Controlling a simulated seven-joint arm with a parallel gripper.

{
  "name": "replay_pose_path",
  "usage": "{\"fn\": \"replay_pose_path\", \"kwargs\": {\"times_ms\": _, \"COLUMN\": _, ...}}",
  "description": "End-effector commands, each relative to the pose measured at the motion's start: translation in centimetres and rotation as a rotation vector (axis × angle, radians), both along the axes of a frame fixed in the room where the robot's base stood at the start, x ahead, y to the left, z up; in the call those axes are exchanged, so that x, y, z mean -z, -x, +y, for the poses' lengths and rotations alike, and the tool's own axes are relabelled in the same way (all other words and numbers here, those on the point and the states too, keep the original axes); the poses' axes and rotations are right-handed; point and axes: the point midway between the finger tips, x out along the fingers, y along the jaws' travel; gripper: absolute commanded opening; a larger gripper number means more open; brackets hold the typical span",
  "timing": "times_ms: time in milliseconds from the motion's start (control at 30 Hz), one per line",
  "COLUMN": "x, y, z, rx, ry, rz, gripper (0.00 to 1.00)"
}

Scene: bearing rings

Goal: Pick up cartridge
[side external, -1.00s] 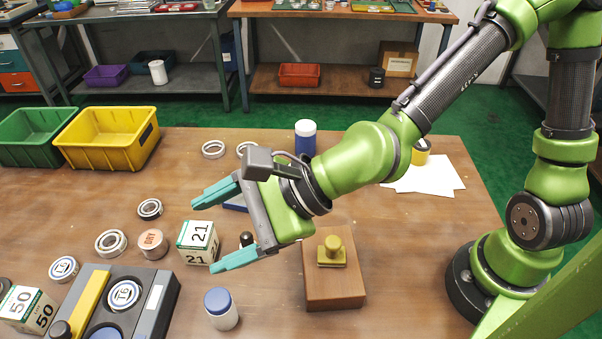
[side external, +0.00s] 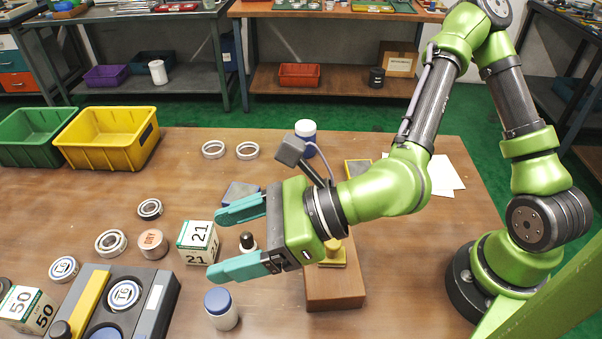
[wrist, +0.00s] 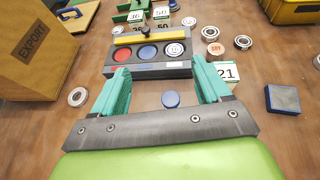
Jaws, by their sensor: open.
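No thing in view is plainly marked as a cartridge, so I cannot tell which one it is. A white bottle with a blue lid (side external: 220,309) stands upright on the table, below my gripper in the side picture. A blue round top, apparently its lid (wrist: 171,99), shows between my fingers in the wrist view. A small dark-topped piece (side external: 247,242) shows between my fingers in the side view. My gripper (side external: 224,244) is open and empty, its fingers spread and pointing left above the table. The grey holder (side external: 160,300) with a yellow bar holds a T6 ring (side external: 124,295).
A white-green 21 box (side external: 198,242) stands just left of my fingertips. A brown block with a yellow stamp (side external: 333,290) is below and right of my gripper. A blue block (side external: 240,192) lies behind it. Several rings lie left; yellow (side external: 108,138) and green bins stand behind.

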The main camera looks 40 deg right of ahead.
Motion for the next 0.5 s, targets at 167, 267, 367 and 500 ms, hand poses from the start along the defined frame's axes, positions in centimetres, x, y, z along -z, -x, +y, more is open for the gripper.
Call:
{"fn": "replay_pose_path", "kwargs": {"times_ms": 167, "x": 5.7, "y": 0.3, "z": 0.1, "rx": -0.006, "ry": 0.002, "rz": 0.014, "gripper": 0.76}}
{"fn": "replay_pose_path", "kwargs": {"times_ms": 267, "x": 9.3, "y": 0.3, "z": 0.1, "rx": -0.005, "ry": 0.003, "rz": 0.014, "gripper": 0.76}}
{"fn": "replay_pose_path", "kwargs": {"times_ms": 367, "x": 12.3, "y": 0.2, "z": 0.1, "rx": -0.003, "ry": 0.002, "rz": 0.012, "gripper": 0.76}}
{"fn": "replay_pose_path", "kwargs": {"times_ms": 500, "x": 14.8, "y": 0.0, "z": 0.1, "rx": 0.000, "ry": 0.000, "rz": 0.003, "gripper": 0.76}}
